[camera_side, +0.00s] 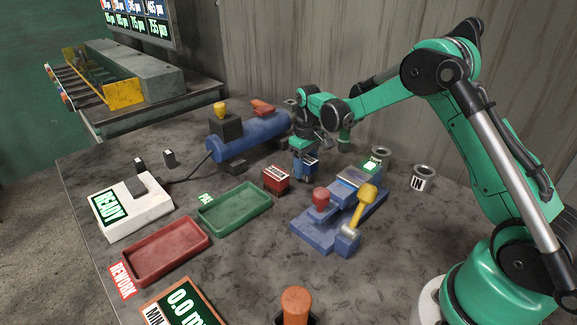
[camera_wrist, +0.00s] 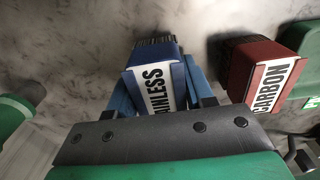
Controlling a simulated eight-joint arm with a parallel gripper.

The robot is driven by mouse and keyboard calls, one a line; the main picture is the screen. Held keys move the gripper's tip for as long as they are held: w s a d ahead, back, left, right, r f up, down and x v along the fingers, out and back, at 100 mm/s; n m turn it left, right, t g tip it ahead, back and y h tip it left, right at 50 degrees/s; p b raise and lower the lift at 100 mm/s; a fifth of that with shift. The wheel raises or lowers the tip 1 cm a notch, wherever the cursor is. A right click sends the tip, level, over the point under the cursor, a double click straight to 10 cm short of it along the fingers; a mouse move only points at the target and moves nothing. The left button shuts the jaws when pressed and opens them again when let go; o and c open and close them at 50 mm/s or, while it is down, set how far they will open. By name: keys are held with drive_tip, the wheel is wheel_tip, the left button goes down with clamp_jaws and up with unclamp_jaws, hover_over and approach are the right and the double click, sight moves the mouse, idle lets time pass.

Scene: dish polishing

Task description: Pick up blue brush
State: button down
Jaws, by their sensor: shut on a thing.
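The blue brush (camera_wrist: 154,52) has a white label, partly readable as "STAINLESS", and dark bristles at its far end in the wrist view. It also shows small and partly hidden in the side view (camera_side: 311,163), under my wrist. My gripper (camera_side: 303,172) points down at the middle of the table and is shut on the blue brush. In the wrist view its blue fingers lie on either side of the brush body. I cannot tell whether the brush touches the table.
A red brush (camera_side: 276,179) labelled "CARBON" stands close to the left of my gripper. A blue fixture (camera_side: 312,234) with a yellow lever is in front to the right. A blue cylinder (camera_side: 248,136) lies behind left. Green (camera_side: 236,214) and red (camera_side: 166,257) trays are to the left.

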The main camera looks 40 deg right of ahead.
sight(306, 157)
wheel_tip(306, 157, up, 19)
idle(0.4)
drive_tip(key=shift+r, duration=0.1)
